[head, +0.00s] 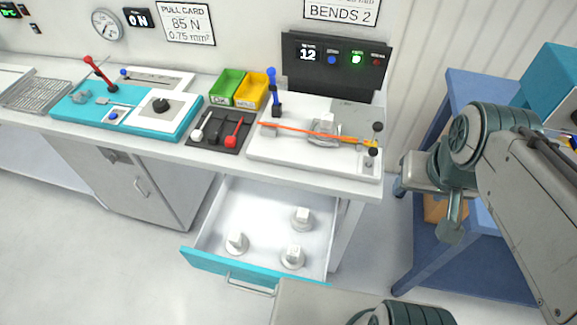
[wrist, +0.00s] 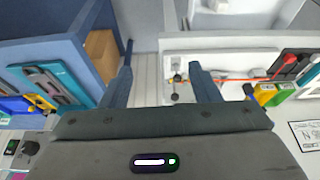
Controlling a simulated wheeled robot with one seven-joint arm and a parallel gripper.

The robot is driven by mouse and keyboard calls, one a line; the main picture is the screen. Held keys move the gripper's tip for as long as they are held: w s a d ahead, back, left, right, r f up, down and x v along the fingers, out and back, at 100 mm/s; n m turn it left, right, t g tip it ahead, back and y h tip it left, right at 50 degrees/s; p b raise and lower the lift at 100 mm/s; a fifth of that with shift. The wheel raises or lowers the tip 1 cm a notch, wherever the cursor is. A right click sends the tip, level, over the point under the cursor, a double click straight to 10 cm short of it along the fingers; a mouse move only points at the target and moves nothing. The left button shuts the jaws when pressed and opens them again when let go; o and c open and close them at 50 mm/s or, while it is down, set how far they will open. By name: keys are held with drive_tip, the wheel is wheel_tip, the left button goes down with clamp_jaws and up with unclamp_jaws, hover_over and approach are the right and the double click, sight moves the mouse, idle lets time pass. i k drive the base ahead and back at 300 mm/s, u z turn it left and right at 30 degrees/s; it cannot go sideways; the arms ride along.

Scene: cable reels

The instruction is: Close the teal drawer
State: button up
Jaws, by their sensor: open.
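The teal drawer (head: 232,271) stands pulled well out from under the white workbench in the head view. Its teal front has a pale bar handle (head: 250,285). Inside its white tray lie several small white reel-like pieces, one of them a spool (head: 302,219). My gripper (head: 450,222) is to the right of the bench, apart from the drawer and near a blue stand. In the wrist view my gripper (wrist: 162,82) has its two fingers spread, with nothing between them. The drawer cannot be clearly made out in the wrist view.
The workbench (head: 190,155) carries a teal fixture (head: 130,115), green (head: 227,86) and yellow (head: 252,92) bins and a bending jig (head: 320,135). A blue stand (head: 455,255) with a cardboard box (head: 437,208) is at the right. Floor is clear left of the drawer.

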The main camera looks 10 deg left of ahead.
sight(262, 212)
drive_tip(key=k, duration=0.5)
drive_tip(key=u, duration=1.15)
drive_tip(key=i, duration=0.25)
drive_tip(key=u, duration=1.15)
drive_tip(key=k, duration=0.9)
drive_tip(key=z, duration=1.1)
